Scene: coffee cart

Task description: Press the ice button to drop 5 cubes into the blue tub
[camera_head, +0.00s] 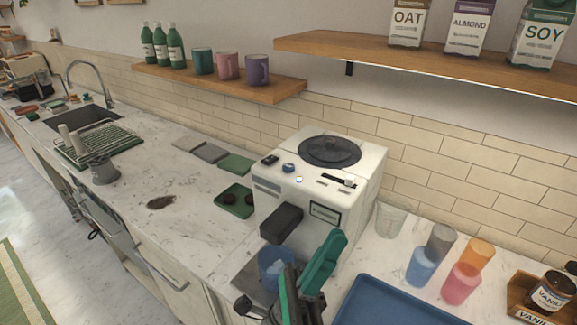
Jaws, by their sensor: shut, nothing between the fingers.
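The white ice machine (350,190) stands on the counter, with a round dark lid (330,150) on top. Its top front edge carries a blue knob (288,168) and a small pale button (299,180). I cannot tell which of these is the ice button. A dark chute (281,223) juts from its front. The blue tub (274,262) is below the chute, partly hidden by my gripper; I cannot make out any cubes in it. My green and dark gripper (318,262) is shut and empty, in front of the machine and below the controls, apart from them in the picture.
Right of the machine are a clear cup (390,220), several coloured cups (462,283), a blue tray (400,305) and a vanilla jar (551,292). A green tray (236,201) with dark items lies left. A wooden shelf (430,65) hangs above. The left counter has free room.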

